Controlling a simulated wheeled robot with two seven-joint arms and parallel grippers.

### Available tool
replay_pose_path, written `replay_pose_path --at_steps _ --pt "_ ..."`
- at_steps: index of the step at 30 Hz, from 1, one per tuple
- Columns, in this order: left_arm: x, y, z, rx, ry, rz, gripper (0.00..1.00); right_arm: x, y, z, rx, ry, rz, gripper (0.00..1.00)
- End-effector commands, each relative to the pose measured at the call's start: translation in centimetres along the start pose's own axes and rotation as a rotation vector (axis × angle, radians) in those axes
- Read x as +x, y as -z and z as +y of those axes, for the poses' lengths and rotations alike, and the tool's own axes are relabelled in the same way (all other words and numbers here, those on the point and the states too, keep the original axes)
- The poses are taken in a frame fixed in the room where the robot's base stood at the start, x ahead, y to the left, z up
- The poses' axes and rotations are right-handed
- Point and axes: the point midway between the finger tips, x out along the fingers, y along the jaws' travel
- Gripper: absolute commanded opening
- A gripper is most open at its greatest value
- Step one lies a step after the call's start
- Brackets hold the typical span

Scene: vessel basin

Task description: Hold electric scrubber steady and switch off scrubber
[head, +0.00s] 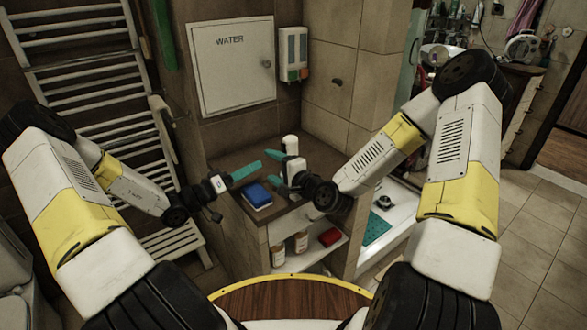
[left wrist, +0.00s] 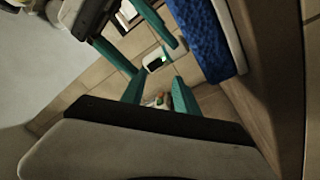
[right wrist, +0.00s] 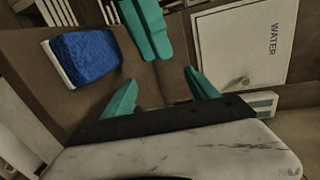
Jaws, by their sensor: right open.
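A white, rounded upright object (head: 290,145) stands on the brown counter behind my right gripper. It may be the electric scrubber, but its lower part is hidden and no switch can be made out. A small pale object with a dark patch (left wrist: 155,61) shows past my left fingers in the left wrist view; I cannot tell if it is the same thing. My left gripper (head: 246,172) is open and empty above the counter's left side, teal fingers pointing right. My right gripper (head: 276,167) is open and empty close by, its fingers pointing left (right wrist: 160,92).
A blue block on a white base (head: 257,195) lies on the counter (head: 235,160) below the grippers; it shows in the right wrist view (right wrist: 85,58). The WATER panel (head: 232,70) and a dispenser (head: 293,54) are on the wall. Bottles and a red item (head: 330,237) sit on the shelf below.

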Motion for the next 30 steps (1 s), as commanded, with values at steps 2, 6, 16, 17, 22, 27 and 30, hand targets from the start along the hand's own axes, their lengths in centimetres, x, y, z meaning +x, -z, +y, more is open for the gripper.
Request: replay_pose_path --at_steps 2,6,16,17,22,27,30 --pt "0.0 0.0 0.0 0.000 0.000 0.000 0.36 0.2 0.2 0.0 0.141 0.084 0.031 0.68" --pt "0.0 0.0 0.0 0.000 0.000 0.000 0.36 0.1 1.2 -0.7 0.379 0.246 0.098 0.68" --pt "0.0 0.0 0.0 0.000 0.000 0.000 0.36 -0.7 6.0 0.7 1.102 0.517 0.233 0.68" --pt "0.0 0.0 0.0 0.000 0.000 0.000 0.36 -0.5 6.2 1.0 1.164 0.519 0.233 0.68" --pt "0.0 0.0 0.0 0.000 0.000 0.000 0.36 0.2 7.2 2.4 1.422 0.523 0.232 0.68" --pt "0.0 0.0 0.0 0.000 0.000 0.000 0.36 0.7 7.7 2.9 1.525 0.526 0.233 0.68" --pt "0.0 0.0 0.0 0.000 0.000 0.000 0.36 1.6 8.1 2.8 1.533 0.527 0.232 0.68"
